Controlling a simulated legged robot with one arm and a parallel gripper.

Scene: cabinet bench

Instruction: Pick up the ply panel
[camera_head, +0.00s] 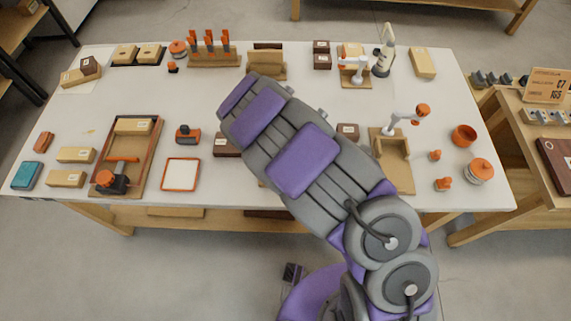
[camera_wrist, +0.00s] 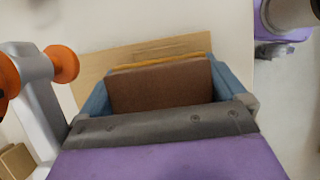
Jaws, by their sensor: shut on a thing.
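In the wrist view, a flat brown panel (camera_wrist: 160,88) with a lighter tan edge along its top sits between the two blue fingers of my gripper (camera_wrist: 162,80). I take it to be the ply panel. The fingers are shut on it, one at each side. A tan board (camera_wrist: 88,78) lies behind it; I cannot tell whether the panel is clear of that board.
A grey stand with orange knobs (camera_wrist: 62,64) is close on the left in the wrist view. In the head view, the white table (camera_head: 75,115) carries a brown tray (camera_head: 143,187), an orange-rimmed square (camera_head: 181,175), a slotted wooden holder (camera_head: 266,68) and orange pots (camera_head: 464,135) at right.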

